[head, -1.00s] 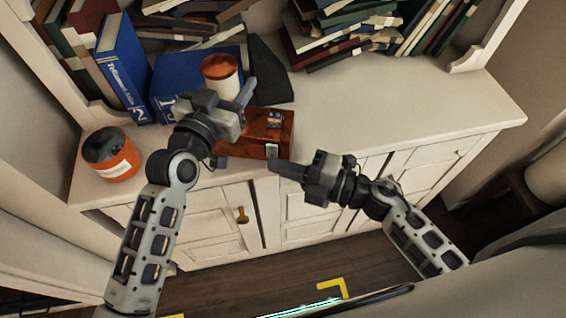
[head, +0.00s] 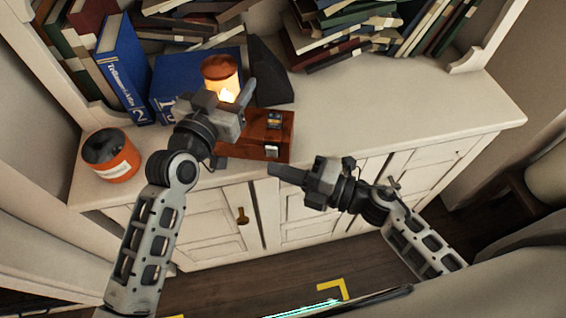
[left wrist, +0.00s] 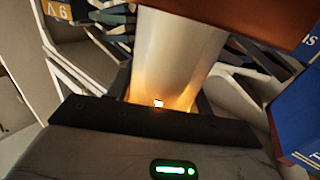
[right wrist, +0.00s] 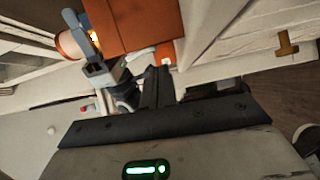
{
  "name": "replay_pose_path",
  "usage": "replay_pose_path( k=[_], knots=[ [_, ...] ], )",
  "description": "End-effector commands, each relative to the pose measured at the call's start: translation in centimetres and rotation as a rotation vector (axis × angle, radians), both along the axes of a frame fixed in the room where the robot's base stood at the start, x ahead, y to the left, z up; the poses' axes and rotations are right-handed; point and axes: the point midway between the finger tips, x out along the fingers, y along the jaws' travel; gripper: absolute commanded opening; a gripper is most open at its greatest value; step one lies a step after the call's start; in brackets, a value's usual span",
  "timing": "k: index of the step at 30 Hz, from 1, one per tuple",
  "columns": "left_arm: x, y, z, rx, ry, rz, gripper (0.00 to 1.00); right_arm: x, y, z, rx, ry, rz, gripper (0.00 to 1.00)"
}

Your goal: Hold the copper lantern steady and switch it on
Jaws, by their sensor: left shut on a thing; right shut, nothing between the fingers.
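The copper lantern (head: 219,68) has an orange-copper cap and a pale body that glows yellow-orange low down. It stands upright on the white cabinet top. My left gripper (head: 243,95) is shut on the lantern; the left wrist view shows the lantern's glowing pale body (left wrist: 180,50) between the fingers. A red-brown box (head: 262,133) is in front of it, with a small white switch (head: 271,152) on its front face; I cannot tell whether it joins the lantern. The switch also shows in the right wrist view (right wrist: 166,60). My right gripper (head: 272,170) is shut and empty, just below and apart from the switch.
An orange jar (head: 111,158) with a dark top stands at the cabinet's left end. Blue books (head: 122,62) and a dark wedge (head: 268,75) are behind the lantern. Piled books (head: 335,35) fill the back. The cabinet top (head: 400,110) is clear on the right.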

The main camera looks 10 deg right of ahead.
Motion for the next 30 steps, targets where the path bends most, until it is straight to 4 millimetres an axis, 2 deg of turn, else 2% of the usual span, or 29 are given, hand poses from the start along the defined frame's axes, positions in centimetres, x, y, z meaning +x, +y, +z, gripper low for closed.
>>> replay_pose_path(
  k=[3, 9, 15, 21, 29, 30],
  knots=[
    [0.0, 0.0, -0.1, 0.001, 0.003, -0.001, 0.23, -2.6, 0.9, -0.5, 0.001, 0.007, 0.003, 0.0],
    [0.0, 0.0, -0.1, 0.001, 0.003, -0.001, 0.23, -5.1, -3.2, -0.6, -0.005, 0.005, 0.001, 0.0],
    [0.0, 0.0, -0.1, 0.001, 0.003, -0.001, 0.23, -7.1, -6.1, -0.7, -0.003, 0.004, 0.002, 0.0],
    [0.0, 0.0, -0.1, 0.002, 0.003, -0.001, 0.23, -7.9, -7.3, -0.7, -0.002, 0.001, 0.002, 0.0],
    [0.0, 0.0, -0.1, 0.002, 0.003, -0.001, 0.23, -7.9, -7.4, -0.6, -0.001, 0.001, 0.002, 0.0],
    [0.0, 0.0, -0.1, 0.002, 0.003, -0.001, 0.54, -7.9, -7.4, -0.6, -0.001, 0.001, 0.002, 0.0]
  ],
)
